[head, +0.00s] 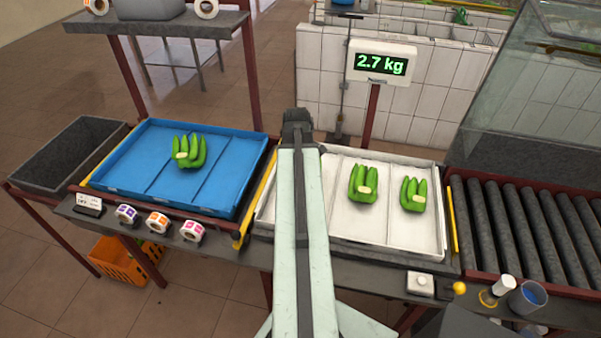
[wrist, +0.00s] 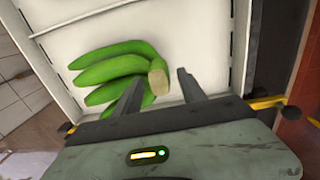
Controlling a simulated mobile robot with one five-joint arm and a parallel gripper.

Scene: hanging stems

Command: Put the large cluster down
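A green banana cluster (wrist: 118,70) lies on the white tray (wrist: 200,50) in the wrist view, its cut crown facing the gripper. My gripper (wrist: 159,83) is open, with its fingers apart on either side of the crown and gaps showing. In the head view my arm hides the gripper and no cluster shows there. Two other clusters lie in the white tray (head: 335,190) at right of my arm, a middle one (head: 363,185) and a right one (head: 413,195). One cluster (head: 190,151) lies in the blue tray (head: 228,185). I cannot tell which is the large one.
The scale display (head: 380,63) reads 2.7 kg on a post behind the white tray. A roller conveyor (head: 530,225) is at right, a dark bin (head: 68,155) at far left. Label rolls (head: 157,222) line the front edge. The blue tray's right part is clear.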

